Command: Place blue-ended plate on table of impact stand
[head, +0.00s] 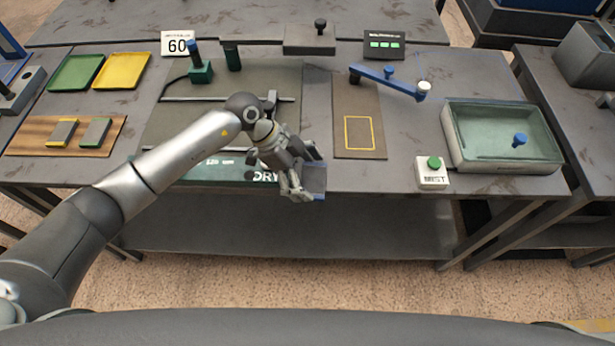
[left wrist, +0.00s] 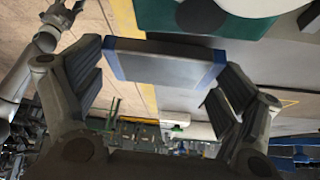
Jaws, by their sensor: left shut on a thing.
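My left gripper (head: 298,192) is shut on the blue-ended plate (head: 315,178), just over the front edge of the table. In the left wrist view, the grey plate (left wrist: 165,65) with blue ends lies between the two fingers of the left gripper (left wrist: 160,85), held by its ends. A dark base plate (head: 360,105) with a yellow outlined rectangle (head: 360,133) lies right of the gripper; the rectangle is bare. A blue arm (head: 388,82) reaches across behind it. I cannot tell for sure which fixture is the impact stand. My right gripper (left wrist: 62,15) seems to show at the upper left of the wrist view, its fingers unclear.
A yellow-ended plate (head: 62,133) and a green-ended plate (head: 96,132) lie on a wooden board (head: 22,141) at left. Green (head: 75,72) and yellow (head: 121,70) trays lie behind. A button box (head: 432,174) and a basin (head: 455,140) stand at right.

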